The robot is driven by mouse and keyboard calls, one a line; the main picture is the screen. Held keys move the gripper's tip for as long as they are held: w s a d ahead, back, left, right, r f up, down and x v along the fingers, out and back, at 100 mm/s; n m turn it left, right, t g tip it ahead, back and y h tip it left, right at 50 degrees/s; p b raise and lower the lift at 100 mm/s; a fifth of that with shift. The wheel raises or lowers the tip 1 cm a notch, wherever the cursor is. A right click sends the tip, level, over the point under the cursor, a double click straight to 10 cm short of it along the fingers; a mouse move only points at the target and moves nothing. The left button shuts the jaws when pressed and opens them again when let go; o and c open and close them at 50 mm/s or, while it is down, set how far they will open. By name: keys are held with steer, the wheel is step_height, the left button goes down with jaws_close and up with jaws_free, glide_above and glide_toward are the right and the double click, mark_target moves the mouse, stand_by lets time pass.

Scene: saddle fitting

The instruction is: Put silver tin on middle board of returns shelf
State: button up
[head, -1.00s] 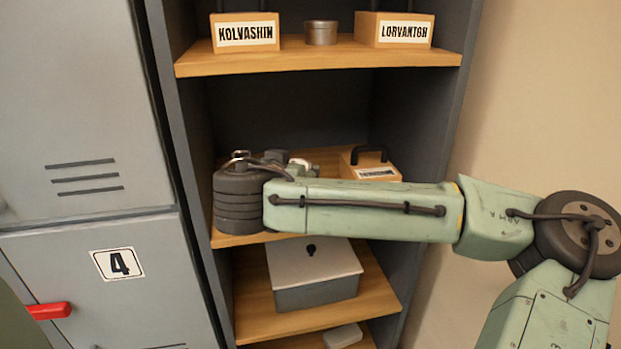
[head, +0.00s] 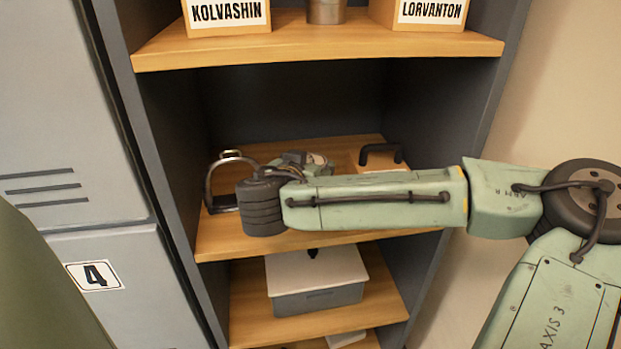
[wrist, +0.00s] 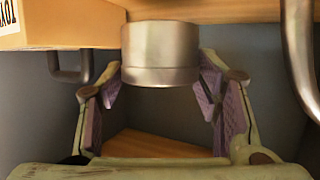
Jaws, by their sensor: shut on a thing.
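A silver tin (wrist: 160,55) is between the two fingers of my gripper (wrist: 160,85) in the wrist view, which is upside down. The fingers are shut on its sides. In the head view my gripper (head: 305,163) is over the middle board (head: 215,240) of the shelf, mostly behind my own wrist, and I cannot make out the held tin there. I cannot tell whether the tin touches the board. Another metal tin (head: 326,11) stands on the top board (head: 310,46).
A metal stirrup (head: 225,180) stands left of my gripper on the middle board; a handled box (head: 378,165) is to its right. The KOLVASHIN box (head: 227,14) and LORVANTON box (head: 430,12) are above. A lidded grey box (head: 316,280) is below. Lockers stand left.

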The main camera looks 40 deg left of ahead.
step_height(320, 180, down, 4)
steer(key=shift+p, duration=0.45)
steer(key=shift+f, duration=0.4)
steer(key=shift+f+b, duration=0.2)
steer(key=shift+b, duration=0.1)
steer(key=o, duration=1.3)
steer(key=shift+r, duration=0.1)
